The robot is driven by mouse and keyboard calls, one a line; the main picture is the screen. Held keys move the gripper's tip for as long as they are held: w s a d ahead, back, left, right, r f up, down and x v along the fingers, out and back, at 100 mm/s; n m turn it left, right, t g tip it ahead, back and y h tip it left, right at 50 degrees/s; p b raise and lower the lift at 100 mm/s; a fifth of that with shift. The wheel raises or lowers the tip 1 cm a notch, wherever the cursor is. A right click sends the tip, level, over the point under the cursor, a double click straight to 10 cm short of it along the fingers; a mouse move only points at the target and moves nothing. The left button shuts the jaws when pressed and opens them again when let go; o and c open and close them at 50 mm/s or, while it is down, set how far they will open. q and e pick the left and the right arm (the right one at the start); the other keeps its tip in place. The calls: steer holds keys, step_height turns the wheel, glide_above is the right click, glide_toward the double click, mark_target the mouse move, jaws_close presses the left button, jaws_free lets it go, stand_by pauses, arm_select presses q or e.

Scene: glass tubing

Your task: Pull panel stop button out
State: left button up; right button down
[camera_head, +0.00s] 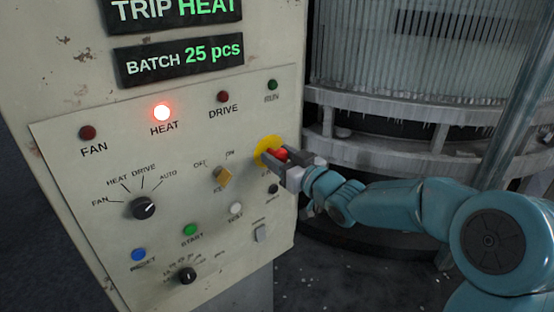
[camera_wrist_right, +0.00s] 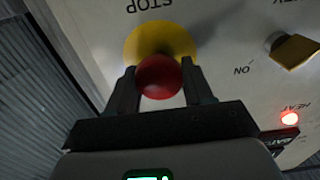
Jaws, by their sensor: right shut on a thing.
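The red stop button (camera_head: 281,154) sits on a round yellow plate (camera_head: 264,149) at the right side of the cream control panel (camera_head: 70,190). In the right wrist view the red button (camera_wrist_right: 160,77) is between the two dark fingers, in front of the yellow plate (camera_wrist_right: 140,38), with the word STOP upside down beyond it. My right gripper (camera_head: 285,165) is shut on the button. How far the button stands out from the panel cannot be told. My left gripper is in neither view.
The HEAT lamp (camera_head: 162,112) glows red. A yellow key switch (camera_head: 222,177), a white button (camera_head: 236,208) and a small black knob (camera_head: 273,188) are near the gripper. A black selector knob (camera_head: 143,208) is further left. Ribbed machinery (camera_head: 400,60) stands behind my right arm.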

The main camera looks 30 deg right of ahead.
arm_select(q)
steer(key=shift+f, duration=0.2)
arm_select(e)
steer(key=shift+s, duration=0.15)
steer(key=c, duration=0.6)
jaws_free()
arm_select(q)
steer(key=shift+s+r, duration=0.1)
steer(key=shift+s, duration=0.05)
arm_select(e)
steer(key=shift+o, duration=0.6)
steer(key=shift+s, duration=0.2)
steer(key=shift+s+d, duration=0.1)
steer(key=shift+s, duration=0.15)
arm_select(q)
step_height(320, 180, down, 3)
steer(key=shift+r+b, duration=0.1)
steer(key=shift+b, duration=1.05)
arm_select(e)
steer(key=s+d, duration=0.1)
steer(key=s, duration=1.4)
steer(key=shift+s, duration=0.4)
steer(key=shift+r, duration=0.1)
